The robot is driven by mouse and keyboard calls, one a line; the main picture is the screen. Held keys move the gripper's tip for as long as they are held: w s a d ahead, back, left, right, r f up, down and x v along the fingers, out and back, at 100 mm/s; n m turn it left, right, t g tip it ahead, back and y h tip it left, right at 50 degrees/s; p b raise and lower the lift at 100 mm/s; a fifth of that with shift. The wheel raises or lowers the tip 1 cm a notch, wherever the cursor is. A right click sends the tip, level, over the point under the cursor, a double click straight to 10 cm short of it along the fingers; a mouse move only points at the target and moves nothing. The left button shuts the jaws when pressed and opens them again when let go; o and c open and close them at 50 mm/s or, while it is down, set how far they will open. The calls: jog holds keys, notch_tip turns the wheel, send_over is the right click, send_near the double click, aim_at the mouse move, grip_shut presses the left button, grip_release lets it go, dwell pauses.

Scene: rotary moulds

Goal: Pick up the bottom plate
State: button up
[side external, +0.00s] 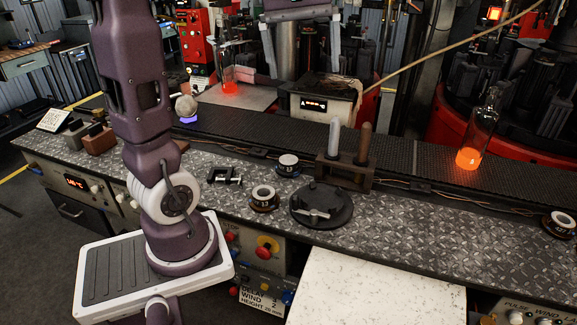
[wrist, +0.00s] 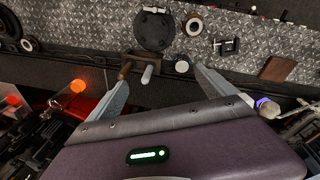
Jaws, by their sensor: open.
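A dark round plate (side external: 335,196), likely the bottom plate, lies flat on the metal counter, with a small light metal handle or clamp piece on top. It also shows in the wrist view (wrist: 150,38) at the top, beyond the fingertips. My gripper (side external: 304,72) is at the top of the side view, raised above and behind the counter, apart from the plate. In the wrist view my gripper (wrist: 162,73) has its two fingers spread wide, with nothing held between them.
A wooden rack (side external: 343,174) with two upright handles stands just behind the plate. Ring-shaped pieces (side external: 263,197) and a black clamp (side external: 226,176) lie to its left. A glowing bottle (side external: 468,157) stands on the dark conveyor strip. The counter right of the plate is mostly clear.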

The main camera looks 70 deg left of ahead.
aim_at(289, 159)
jog(key=w+a+f+n+g, duration=0.1)
jog(key=a+f+n, duration=0.15)
jog(key=a, duration=0.35)
jog(key=w+a+f+n+g, duration=0.1)
jog(key=a+f+n, duration=0.1)
jog(key=a+n, duration=0.3)
jog(key=shift+m, duration=0.65)
jog(key=f, duration=1.8)
jog(key=a+f, duration=0.1)
jog(key=f, duration=0.7)
jog(key=shift+w+f, duration=0.2)
jog(key=shift+f, duration=0.2)
jog(key=shift+a, duration=0.1)
jog(key=c, duration=1.8)
